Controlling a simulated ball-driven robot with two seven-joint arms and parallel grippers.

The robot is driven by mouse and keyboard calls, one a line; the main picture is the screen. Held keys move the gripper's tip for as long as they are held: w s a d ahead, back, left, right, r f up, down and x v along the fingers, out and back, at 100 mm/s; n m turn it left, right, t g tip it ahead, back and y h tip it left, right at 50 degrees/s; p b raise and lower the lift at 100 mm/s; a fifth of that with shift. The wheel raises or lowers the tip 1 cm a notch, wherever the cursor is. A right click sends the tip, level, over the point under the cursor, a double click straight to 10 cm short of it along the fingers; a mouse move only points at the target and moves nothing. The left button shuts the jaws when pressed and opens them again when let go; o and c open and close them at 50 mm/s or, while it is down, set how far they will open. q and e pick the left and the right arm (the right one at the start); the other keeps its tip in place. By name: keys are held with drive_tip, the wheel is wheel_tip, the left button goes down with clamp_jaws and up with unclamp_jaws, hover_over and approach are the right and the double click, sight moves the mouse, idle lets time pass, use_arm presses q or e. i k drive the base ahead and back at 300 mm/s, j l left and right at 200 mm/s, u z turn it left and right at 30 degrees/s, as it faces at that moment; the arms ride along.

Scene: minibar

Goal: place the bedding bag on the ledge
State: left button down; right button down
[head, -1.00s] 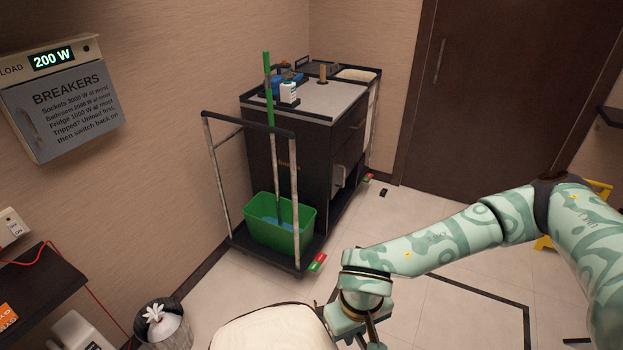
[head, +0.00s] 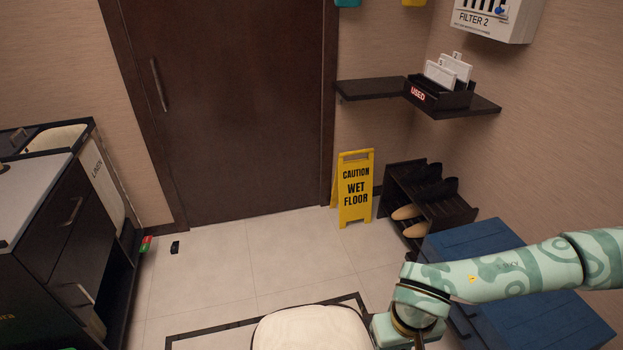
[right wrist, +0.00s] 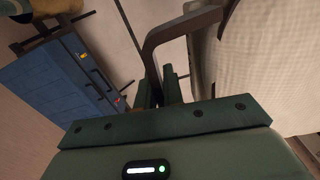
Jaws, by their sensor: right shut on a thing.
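The cream bedding bag (head: 308,330) shows at the bottom of the head view, cut off by the lower edge. My right gripper (head: 408,336) is beside its right side. In the right wrist view my right gripper (right wrist: 158,92) is shut on the bag's dark curved handle (right wrist: 160,38), and the pale bag (right wrist: 268,62) hangs at the right. A dark wall ledge (head: 368,90) is on the back wall at the upper right, well away from the bag. My left gripper is out of view.
A box marked USED (head: 440,98) stands on the ledge's right part; its left part is bare. Below are a yellow wet floor sign (head: 356,190), a shoe rack (head: 455,212) and a blue chest (head: 480,245). A dark cart (head: 60,235) stands left. The floor between is mostly clear.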

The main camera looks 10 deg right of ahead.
sight(380, 87)
drive_tip(key=i+z, duration=0.4)
drive_tip(key=i, duration=1.55)
